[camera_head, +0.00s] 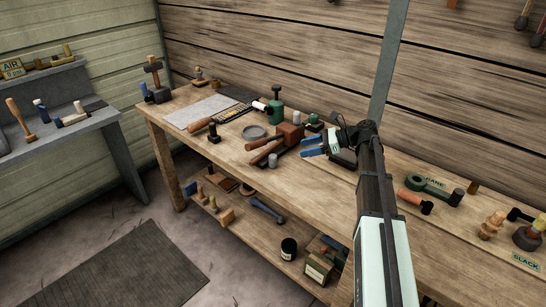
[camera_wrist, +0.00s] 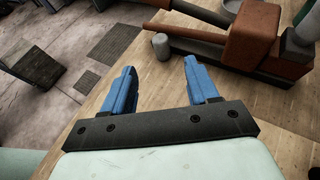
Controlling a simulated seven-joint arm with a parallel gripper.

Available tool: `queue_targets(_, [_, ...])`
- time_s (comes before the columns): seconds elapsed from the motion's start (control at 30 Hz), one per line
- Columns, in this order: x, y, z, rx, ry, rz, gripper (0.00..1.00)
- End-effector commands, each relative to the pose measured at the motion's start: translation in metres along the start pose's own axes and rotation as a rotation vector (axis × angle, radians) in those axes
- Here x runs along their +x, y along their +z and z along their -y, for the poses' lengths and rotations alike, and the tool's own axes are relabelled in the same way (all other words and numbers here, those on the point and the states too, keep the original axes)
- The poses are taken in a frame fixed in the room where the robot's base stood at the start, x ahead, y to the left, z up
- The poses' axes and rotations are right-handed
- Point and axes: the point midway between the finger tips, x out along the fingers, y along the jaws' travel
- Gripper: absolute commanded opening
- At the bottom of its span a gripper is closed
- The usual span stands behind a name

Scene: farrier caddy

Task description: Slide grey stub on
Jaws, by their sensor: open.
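My gripper (camera_head: 308,146) is open, its two blue fingers pointing left over the bench. In the wrist view the gripper (camera_wrist: 158,68) has nothing between its fingers. A small grey stub (camera_wrist: 161,46) shows beyond the fingertips, beside a dark grey bar; it also shows in the head view (camera_head: 272,160), left of the gripper. A reddish-brown block (camera_wrist: 252,36) with a wooden handle lies to the right of it. I cannot tell which grey piece the task means.
A green tool (camera_head: 428,187) and wooden pieces lie to the right. The bench front left of the gripper is mostly clear.

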Motion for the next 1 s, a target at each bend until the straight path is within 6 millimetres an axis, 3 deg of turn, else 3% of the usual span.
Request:
queue_targets(0.17, [0.018,0.000,-0.001,0.001,0.002,-0.001,0.59])
queue_targets(0.7, [0.109,0.000,-0.001,-0.001,0.003,0.000,0.59])
queue_targets(1.0, [0.133,0.000,0.000,-0.001,0.001,0.000,0.59])
